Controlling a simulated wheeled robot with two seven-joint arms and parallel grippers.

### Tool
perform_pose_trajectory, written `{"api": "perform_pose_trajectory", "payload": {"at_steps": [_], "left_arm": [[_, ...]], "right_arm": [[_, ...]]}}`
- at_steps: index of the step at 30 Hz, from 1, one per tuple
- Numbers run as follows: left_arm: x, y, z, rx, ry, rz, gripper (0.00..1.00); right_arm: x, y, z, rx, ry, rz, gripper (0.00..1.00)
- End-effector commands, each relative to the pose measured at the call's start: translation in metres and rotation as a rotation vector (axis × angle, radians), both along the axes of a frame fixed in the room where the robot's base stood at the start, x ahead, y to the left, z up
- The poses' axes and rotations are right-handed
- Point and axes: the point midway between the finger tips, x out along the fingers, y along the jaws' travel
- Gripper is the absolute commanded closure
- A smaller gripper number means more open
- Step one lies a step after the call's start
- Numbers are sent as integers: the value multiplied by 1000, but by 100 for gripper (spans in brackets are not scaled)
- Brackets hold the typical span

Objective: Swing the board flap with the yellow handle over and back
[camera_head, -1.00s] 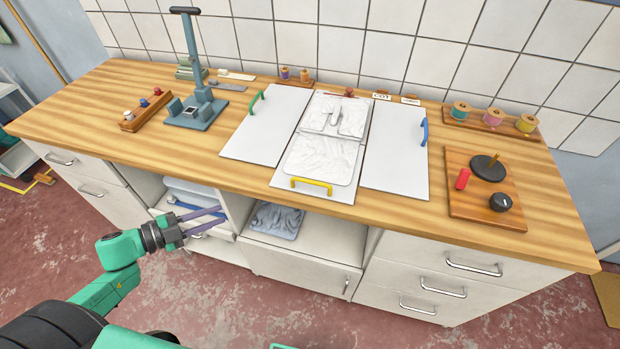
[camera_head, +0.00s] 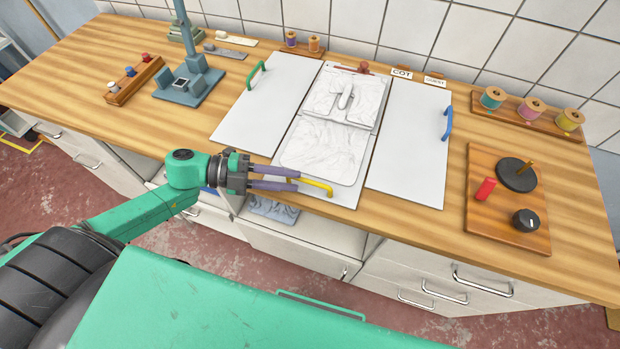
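The board has a middle flap (camera_head: 348,190) with a yellow handle (camera_head: 318,188) at its front edge. The flap lies flat, with a white creased cloth (camera_head: 322,152) on it. My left gripper (camera_head: 297,180) is at the handle's left end. Its two purple fingers are apart, one above and one below that end in the picture. I cannot tell whether they touch the handle. My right gripper is not in view.
White side panels lie left (camera_head: 265,98), with a green handle, and right (camera_head: 410,145), with a blue handle. A blue-grey stand (camera_head: 190,88) is at the left. A wooden control board (camera_head: 508,210) and a spool rack (camera_head: 527,117) are at the right.

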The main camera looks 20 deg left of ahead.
Motion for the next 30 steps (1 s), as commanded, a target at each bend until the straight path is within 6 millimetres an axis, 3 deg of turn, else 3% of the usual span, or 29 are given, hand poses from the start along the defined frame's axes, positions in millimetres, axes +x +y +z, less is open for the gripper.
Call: {"api": "perform_pose_trajectory", "payload": {"at_steps": [3, 9, 16, 17, 18, 19, 30], "left_arm": [[9, -27, -2, -3, -4, 2, 73], [14, -49, -10, 0, 1, 2, 73], [14, -50, -12, 2, 1, 1, 73], [14, -50, -12, 2, 1, 1, 81], [14, -50, -12, 2, 1, 1, 96], [14, -50, -12, 1, 2, 2, 100], [14, -49, -12, 2, 2, 2, 100]], "right_arm": [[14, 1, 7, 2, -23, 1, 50], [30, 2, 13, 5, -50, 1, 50], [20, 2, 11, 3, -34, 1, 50], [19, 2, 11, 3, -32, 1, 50], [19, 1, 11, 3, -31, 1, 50], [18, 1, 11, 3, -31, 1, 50], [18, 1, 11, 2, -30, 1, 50]]}}
